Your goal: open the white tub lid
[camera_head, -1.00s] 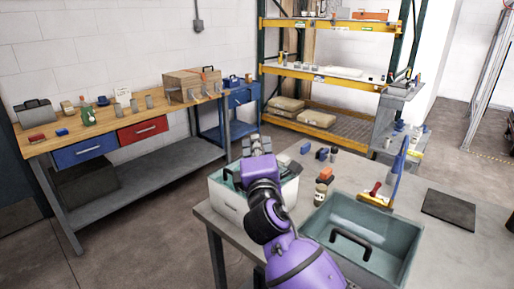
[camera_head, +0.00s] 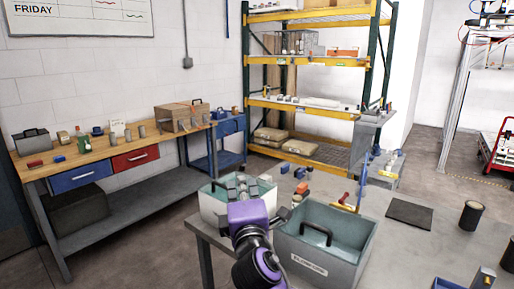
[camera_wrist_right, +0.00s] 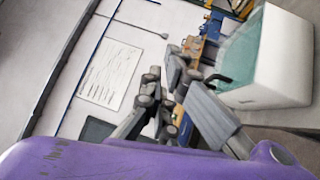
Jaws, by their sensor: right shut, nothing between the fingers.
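The white tub (camera_head: 211,208) stands on the grey table, left of a larger grey tub. Its top shows teal, with a dark handle (camera_head: 217,187) at the left; I cannot tell how the lid sits. The white tub also shows in the right wrist view (camera_wrist_right: 287,62), tilted at the upper right, with its dark handle partly behind a finger. My right gripper (camera_head: 246,181) is shut and empty. In the head view it overlaps the white tub's right part, right of the handle. In the wrist view its fingers (camera_wrist_right: 184,72) show left of the tub. My left gripper is not in view.
The grey tub (camera_head: 318,266), teal inside with a dark handle, stands close on the right. Small items and a brush (camera_head: 345,200) lie behind it. A dark mat (camera_head: 410,214) lies farther right. A workbench (camera_head: 100,160) and shelving (camera_head: 310,100) stand behind.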

